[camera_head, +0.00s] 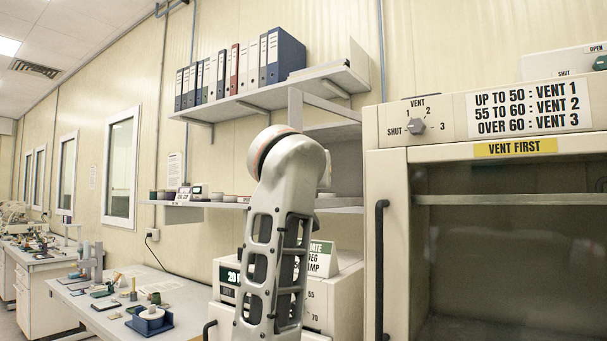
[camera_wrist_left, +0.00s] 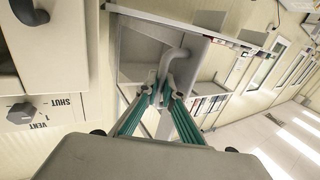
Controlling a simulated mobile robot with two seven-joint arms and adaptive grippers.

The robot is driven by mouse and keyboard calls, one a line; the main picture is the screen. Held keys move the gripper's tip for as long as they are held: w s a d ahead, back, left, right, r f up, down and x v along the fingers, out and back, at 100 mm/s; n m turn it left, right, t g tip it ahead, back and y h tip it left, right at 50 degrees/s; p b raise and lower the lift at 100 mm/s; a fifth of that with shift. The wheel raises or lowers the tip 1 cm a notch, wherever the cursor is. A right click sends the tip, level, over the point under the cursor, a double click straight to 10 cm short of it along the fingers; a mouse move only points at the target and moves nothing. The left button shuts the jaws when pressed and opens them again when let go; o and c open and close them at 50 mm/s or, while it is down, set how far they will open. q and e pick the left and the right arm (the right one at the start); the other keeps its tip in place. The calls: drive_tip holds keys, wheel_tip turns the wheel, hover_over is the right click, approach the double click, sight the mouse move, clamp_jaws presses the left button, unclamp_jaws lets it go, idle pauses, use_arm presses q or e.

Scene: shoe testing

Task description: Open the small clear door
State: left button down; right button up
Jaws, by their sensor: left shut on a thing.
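In the left wrist view, the small clear door (camera_wrist_left: 142,42) appears as a pale panel with a grey frame. A grey bent handle (camera_wrist_left: 178,55) stands out from it. The green-padded fingers of my left gripper (camera_wrist_left: 165,93) are closed together around the near end of this handle. I cannot tell how far the door is from its frame. In the head view my left arm rises in the middle, and its gripper is hidden. My right gripper is in neither view.
A large cabinet (camera_head: 394,240) with a black vertical handle (camera_head: 381,265) and a vent knob (camera_head: 418,125) stands at right. A shelf of binders (camera_head: 250,96) hangs behind my arm. A smaller labelled unit (camera_head: 340,300) stands beside my arm. A workbench (camera_head: 185,310) with small items is at left.

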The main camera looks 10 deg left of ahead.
use_arm(q)
drive_tip(key=shift+d, duration=0.15)
idle(0.4)
drive_tip(key=c, duration=2.5)
unclamp_jaws()
drive_tip(key=shift+r, duration=0.1)
